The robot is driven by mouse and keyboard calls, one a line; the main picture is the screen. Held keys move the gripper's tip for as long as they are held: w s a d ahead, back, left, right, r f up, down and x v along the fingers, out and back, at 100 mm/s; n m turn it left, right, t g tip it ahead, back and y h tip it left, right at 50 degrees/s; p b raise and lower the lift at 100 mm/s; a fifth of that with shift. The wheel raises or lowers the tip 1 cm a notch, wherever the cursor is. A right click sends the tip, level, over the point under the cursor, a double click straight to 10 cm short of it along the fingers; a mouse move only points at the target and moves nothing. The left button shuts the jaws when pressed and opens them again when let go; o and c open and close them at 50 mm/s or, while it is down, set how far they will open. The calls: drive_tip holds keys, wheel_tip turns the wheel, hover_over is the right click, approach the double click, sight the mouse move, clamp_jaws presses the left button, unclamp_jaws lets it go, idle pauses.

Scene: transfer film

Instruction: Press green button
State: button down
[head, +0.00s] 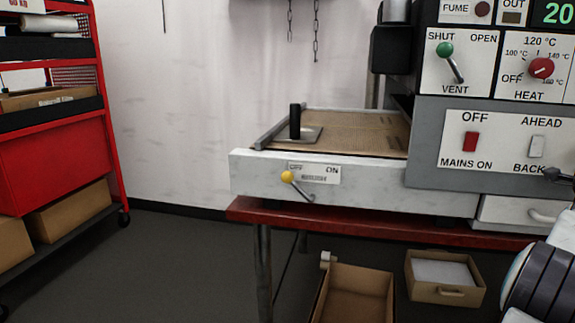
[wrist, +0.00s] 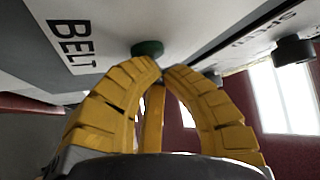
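A dark green round button (wrist: 147,48) sticks out of the grey-white panel beside the BELT label in the wrist view. My gripper (wrist: 164,70) has yellow ribbed fingers, and their tips are drawn together with nothing seen between them. The tips lie just below the button in the picture, very close to it; I cannot tell whether they touch it. The head view does not show this button or my gripper's fingers. A green-knobbed VENT lever (head: 445,49) shows there on the upper panel.
A black knob (wrist: 293,51) sits by the SPEED label, right of the fingers. In the head view are a yellow-knobbed lever (head: 287,176), a red MAINS switch (head: 470,141) and a red HEAT knob (head: 541,68). A red shelf cart (head: 60,150) stands left, with open floor beside it.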

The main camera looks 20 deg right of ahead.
drive_tip(key=shift+s+a+b, duration=0.3)
drive_tip(key=shift+b, duration=0.7)
